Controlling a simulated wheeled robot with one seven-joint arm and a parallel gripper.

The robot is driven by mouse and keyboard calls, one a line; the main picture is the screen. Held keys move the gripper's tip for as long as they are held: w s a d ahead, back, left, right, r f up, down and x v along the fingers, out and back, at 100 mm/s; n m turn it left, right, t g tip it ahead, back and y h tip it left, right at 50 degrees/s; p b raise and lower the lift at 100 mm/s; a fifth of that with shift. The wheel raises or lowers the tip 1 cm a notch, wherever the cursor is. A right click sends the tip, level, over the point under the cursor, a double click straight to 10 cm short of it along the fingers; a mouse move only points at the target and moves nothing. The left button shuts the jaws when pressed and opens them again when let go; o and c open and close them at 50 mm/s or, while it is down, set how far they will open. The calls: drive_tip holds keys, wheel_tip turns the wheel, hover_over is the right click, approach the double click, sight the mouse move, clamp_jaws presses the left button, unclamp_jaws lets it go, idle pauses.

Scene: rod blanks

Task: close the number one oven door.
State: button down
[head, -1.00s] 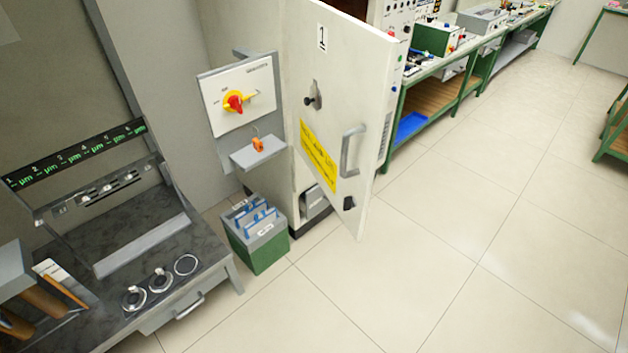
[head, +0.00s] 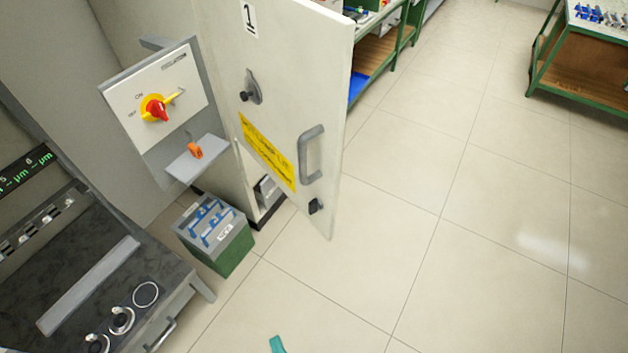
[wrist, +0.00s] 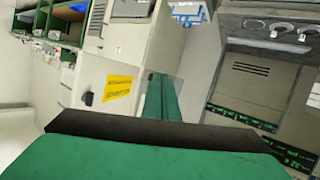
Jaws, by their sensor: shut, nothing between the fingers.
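The number one oven door (head: 295,85) stands open in the head view, swung out from its cabinet. It is a white panel with a "1" plate, a grey bar handle (head: 311,154) near its free edge, a yellow label (head: 266,152), a round latch knob (head: 249,90) and a small black block low down. A yellow label also shows in the wrist view (wrist: 120,87), beside a black block. My gripper's green fingers (wrist: 160,112) are shut and empty in the wrist view. A teal tip (head: 277,345), seemingly my gripper's, shows at the head view's bottom edge, apart from the door.
A switch panel (head: 157,85) with a red-yellow knob and a small shelf with an orange padlock are left of the door. A green box (head: 236,254) with blue-handled items stands on the floor below. A dark-topped bench (head: 70,285) is lower left. Tiled floor (head: 400,220) to the right is clear.

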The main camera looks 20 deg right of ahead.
drive_tip(key=w+f+n, duration=0.1)
drive_tip(key=w+f, duration=0.1)
drive_tip(key=w, duration=0.3)
drive_tip(key=m+g+h, duration=0.9)
drive_tip(key=m+h, duration=0.9)
approach(332, 182)
drive_tip(key=shift+n, duration=0.3)
drive_tip(key=x, duration=0.6)
drive_tip(key=shift+d+r, duration=0.1)
drive_tip(key=shift+d, duration=0.1)
